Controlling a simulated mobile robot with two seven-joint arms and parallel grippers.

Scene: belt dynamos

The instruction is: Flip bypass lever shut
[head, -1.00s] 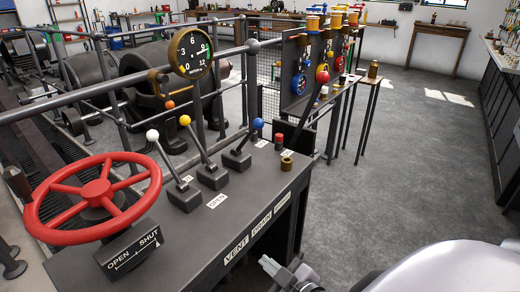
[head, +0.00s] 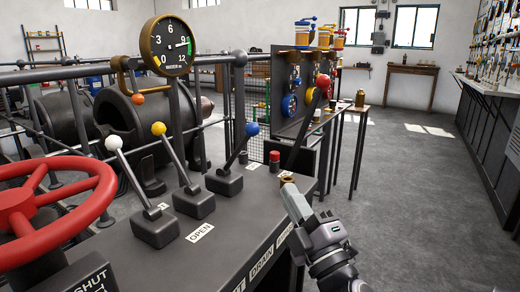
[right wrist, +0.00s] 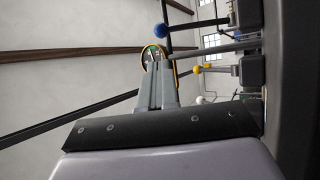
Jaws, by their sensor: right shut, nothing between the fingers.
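Three ball-topped levers stand on the dark console (head: 225,240): a white-knobbed lever (head: 128,175), a yellow-knobbed lever (head: 176,160) and a blue-knobbed lever (head: 240,148). White and yellow lean left; blue leans right. A longer dark lever with a red ball (head: 323,82) leans right behind the console's far end. I cannot tell from the labels which is the bypass lever. My right gripper (head: 295,195) is shut and empty by the console's far right corner, right of the blue lever. Its closed fingers (right wrist: 157,92) also show in the right wrist view. My left gripper is out of view.
A red handwheel (head: 60,200) is at the left. A round gauge (head: 167,46) stands on the rail behind. Open floor (head: 420,220) lies to the right.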

